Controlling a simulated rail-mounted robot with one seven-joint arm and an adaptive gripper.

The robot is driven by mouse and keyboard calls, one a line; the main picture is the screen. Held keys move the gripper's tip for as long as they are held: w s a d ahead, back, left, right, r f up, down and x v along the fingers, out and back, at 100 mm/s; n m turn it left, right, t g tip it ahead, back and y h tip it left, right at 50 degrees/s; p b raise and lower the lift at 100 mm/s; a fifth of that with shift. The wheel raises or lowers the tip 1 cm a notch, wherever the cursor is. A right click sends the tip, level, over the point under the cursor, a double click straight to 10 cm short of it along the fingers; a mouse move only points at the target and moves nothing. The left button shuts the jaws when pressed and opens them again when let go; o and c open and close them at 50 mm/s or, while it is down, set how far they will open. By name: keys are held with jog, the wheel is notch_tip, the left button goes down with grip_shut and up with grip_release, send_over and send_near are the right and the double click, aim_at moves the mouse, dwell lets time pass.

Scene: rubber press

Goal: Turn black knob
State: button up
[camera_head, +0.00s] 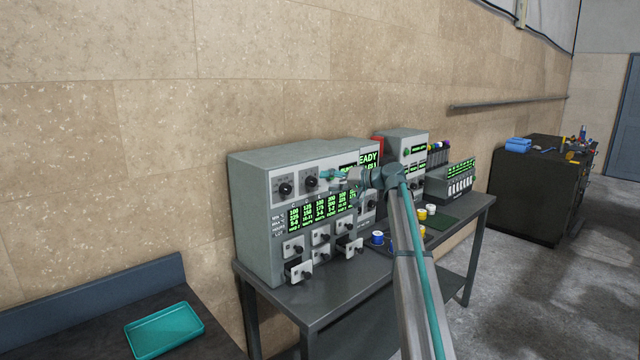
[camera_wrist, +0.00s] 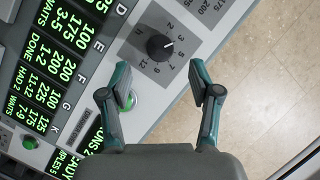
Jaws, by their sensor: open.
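A black knob (camera_wrist: 159,47) with a white pointer sits in a numbered dial on the grey panel in the wrist view. My gripper (camera_wrist: 164,86) is open and empty, its fingertips spread wide, apart from the knob, which shows beyond the gap between them. In the head view my gripper (camera_head: 331,175) is at the upper front of the grey control cabinet (camera_head: 254,217). Two black knobs, a left one (camera_head: 285,188) and a right one (camera_head: 311,183), show to its left there.
A green button (camera_wrist: 128,100) is partly behind my left finger. Green displays (camera_wrist: 52,75) fill the panel beside the dial. Small drawers (camera_head: 299,271) with black handles stick out below. Blue and yellow-white pots stand on the bench. A teal tray (camera_head: 164,330) lies at the lower left.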

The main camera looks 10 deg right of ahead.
jog(key=v, duration=0.6)
jog(key=shift+s+d, duration=0.15)
jog(key=shift+s, duration=0.05)
